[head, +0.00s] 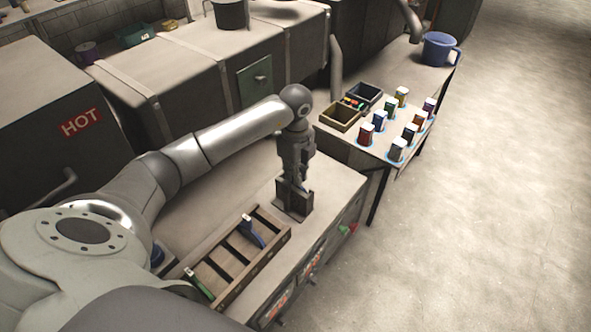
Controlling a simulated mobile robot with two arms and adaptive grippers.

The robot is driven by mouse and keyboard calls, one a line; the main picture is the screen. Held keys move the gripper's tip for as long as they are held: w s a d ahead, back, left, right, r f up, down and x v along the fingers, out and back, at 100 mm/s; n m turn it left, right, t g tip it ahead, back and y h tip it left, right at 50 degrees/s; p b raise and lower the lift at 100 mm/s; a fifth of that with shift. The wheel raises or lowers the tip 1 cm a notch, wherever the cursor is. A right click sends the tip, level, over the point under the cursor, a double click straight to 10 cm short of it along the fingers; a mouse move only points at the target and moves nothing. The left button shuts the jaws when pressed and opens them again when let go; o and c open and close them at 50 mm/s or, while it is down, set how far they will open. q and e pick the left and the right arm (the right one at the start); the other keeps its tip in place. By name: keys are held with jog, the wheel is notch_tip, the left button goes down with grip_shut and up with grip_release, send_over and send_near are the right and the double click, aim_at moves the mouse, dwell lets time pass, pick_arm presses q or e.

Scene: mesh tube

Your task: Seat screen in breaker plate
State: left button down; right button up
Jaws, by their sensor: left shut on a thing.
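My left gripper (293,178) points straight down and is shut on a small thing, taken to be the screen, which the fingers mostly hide. It is right at a dark upright block-like holder (296,205) on the near bench, taken to be the breaker plate's mount. I cannot tell whether the screen touches it or how far in it sits. The plate's face is too small to make out. My right gripper is not in view.
A slotted wooden rack (222,292) lies left of the holder, with a blue piece (251,232) and a green-and-white piece (197,284) in it. A side table (350,146) carries several coloured canisters, open boxes and a blue mug (437,49). A cabinet marked HOT (81,122) stands left.

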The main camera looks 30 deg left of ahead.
pick_arm(q)
jog(key=shift+f, duration=0.1)
jog(key=shift+f, duration=0.15)
jog(key=c, duration=1.9)
grip_release()
jog(key=shift+o, duration=0.2)
jog(key=shift+r, duration=0.35)
jog(key=shift+r+b, duration=0.35)
notch_tip(320, 180, up, 10)
jog(key=shift+f+b, duration=0.1)
jog(key=shift+b, duration=1.15)
jog(key=shift+r, duration=0.65)
